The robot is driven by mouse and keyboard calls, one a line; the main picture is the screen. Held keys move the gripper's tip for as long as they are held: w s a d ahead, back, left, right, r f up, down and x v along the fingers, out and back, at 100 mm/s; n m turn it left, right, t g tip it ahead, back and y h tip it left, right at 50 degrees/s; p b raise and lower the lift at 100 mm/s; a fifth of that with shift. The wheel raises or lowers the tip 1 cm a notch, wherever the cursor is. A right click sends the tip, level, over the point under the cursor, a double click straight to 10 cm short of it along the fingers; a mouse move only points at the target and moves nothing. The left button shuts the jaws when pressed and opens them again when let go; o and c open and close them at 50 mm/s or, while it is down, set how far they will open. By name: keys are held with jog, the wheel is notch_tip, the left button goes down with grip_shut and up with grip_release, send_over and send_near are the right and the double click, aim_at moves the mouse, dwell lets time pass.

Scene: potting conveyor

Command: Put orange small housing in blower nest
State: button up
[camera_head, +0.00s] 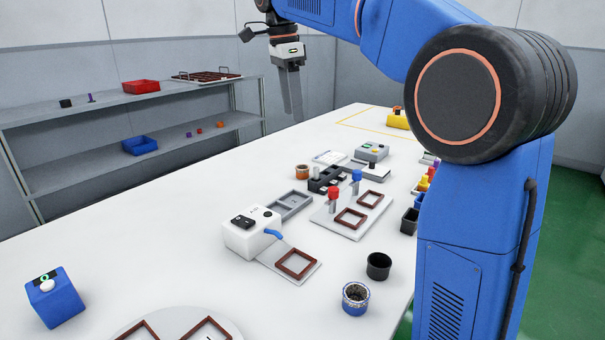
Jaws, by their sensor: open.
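My gripper (292,112) hangs with its fingers down at the upper middle, far above the table and empty. The blower looks to be the white box (250,233) with a blue nozzle. In front of its nozzle, a square brown frame nest (296,262) sits on a grey plate and looks empty. Several small orange things show: an orange-brown cup (302,172) on the table and small orange pieces (220,124) on the lower shelf. I cannot tell which is the orange small housing.
Other brown frames sit on a white plate (325,219) with red and blue posts and on a round disc (220,312). A black cup (379,266), a patterned cup (355,299) and a blue box (54,298) stand nearby.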

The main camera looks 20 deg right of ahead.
send_over(302, 172)
jog(key=w, duration=0.2)
jog(key=f, duration=1)
jog(key=shift+a+f, duration=0.2)
jog(key=shift+a, duration=0.1)
jog(key=shift+d+f, duration=0.15)
jog(key=shift+f, duration=0.75)
jog(key=shift+d+f, duration=0.2)
jog(key=shift+f, duration=0.7)
jog(key=shift+d+f, duration=0.15)
jog(key=shift+f, duration=0.75)
jog(key=shift+c, duration=0.4)
jog(key=c, duration=1.1)
jog(key=shift+c, duration=0.2)
jog(key=shift+r, duration=0.1)
